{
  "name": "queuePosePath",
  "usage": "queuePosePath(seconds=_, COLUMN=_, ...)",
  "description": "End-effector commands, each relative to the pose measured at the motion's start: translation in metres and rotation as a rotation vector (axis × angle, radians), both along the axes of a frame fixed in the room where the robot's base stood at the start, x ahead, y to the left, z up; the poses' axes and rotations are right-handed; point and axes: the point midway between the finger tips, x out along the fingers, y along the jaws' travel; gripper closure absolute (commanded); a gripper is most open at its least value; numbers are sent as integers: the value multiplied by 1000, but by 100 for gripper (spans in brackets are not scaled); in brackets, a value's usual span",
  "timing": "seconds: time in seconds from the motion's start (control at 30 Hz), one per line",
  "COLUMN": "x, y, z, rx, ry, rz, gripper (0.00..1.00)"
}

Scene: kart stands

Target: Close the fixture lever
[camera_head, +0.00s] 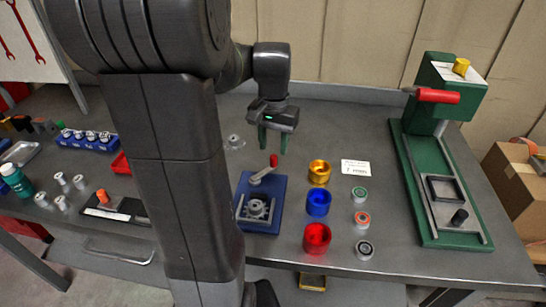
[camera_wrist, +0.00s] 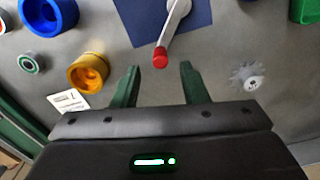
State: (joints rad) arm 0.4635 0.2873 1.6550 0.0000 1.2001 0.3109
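The fixture is a blue base plate (camera_head: 243,222) on the bench with a grey metal clamp body (camera_head: 256,209) on it. Its lever (camera_head: 262,176) is a grey arm with a red knob (camera_head: 273,160) at the far end, pointing up and back. In the wrist view the lever (camera_wrist: 176,22) ends in the red knob (camera_wrist: 160,58), which lies just beyond and between the fingertips. My gripper (camera_head: 273,150) is open and empty, with green fingers pointing down behind the knob. The gripper also shows in the wrist view (camera_wrist: 160,70). No contact with the knob is visible.
Gold (camera_head: 319,172), blue (camera_head: 318,203) and red (camera_head: 316,238) cups stand right of the fixture, with small ringed parts (camera_head: 360,194) and a white card (camera_head: 355,167) beyond. A green press (camera_head: 436,190) stands at the right. A metal gear part (camera_head: 235,142) lies behind the fixture.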

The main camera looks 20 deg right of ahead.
Motion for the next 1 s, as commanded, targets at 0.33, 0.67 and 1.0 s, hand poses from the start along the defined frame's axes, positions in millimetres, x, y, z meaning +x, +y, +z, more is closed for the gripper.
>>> queuePosePath(seconds=0.33, x=0, y=0, z=-47, rx=1, ry=2, rz=0, gripper=60)
queuePosePath(seconds=0.67, x=0, y=0, z=-50, rx=-1, ry=-1, rz=0, gripper=60)
queuePosePath(seconds=1.0, x=0, y=0, z=-50, rx=-1, ry=-1, rz=0, gripper=100)
